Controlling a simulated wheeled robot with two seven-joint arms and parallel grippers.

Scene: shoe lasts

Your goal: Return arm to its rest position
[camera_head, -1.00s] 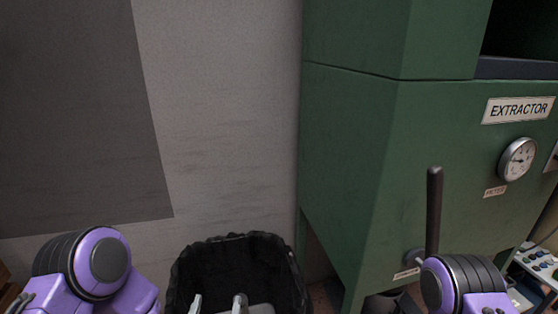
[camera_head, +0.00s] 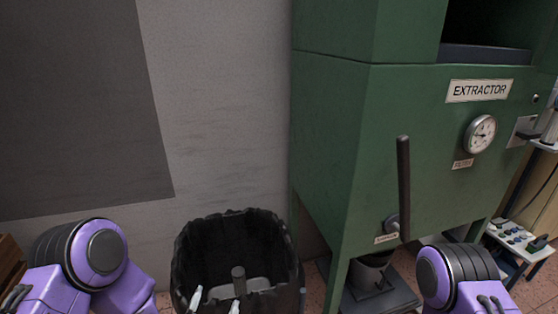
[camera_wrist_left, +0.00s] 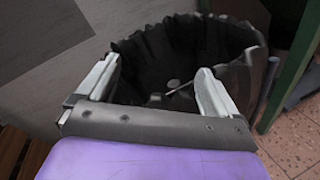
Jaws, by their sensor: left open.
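My left gripper (camera_head: 215,302) shows at the bottom edge of the head view, in front of and above the near part of a black-lined bin (camera_head: 190,255). Its two pale fingers are spread apart with nothing between them. In the left wrist view, the open fingers (camera_wrist_left: 157,85) frame the bin's dark inside, and the crumpled liner (camera_wrist_left: 240,75) lies beyond them. My right arm's purple joint (camera_head: 436,279) shows at the lower right, but its gripper is out of view.
A green extractor cabinet (camera_head: 340,120) with a gauge (camera_head: 480,134) and a dark upright lever (camera_head: 404,185) stands right of the bin. A bucket (camera_head: 371,272) sits beneath it. A table with a control box (camera_head: 513,235) is at the far right. A grey wall (camera_head: 225,120) stands behind.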

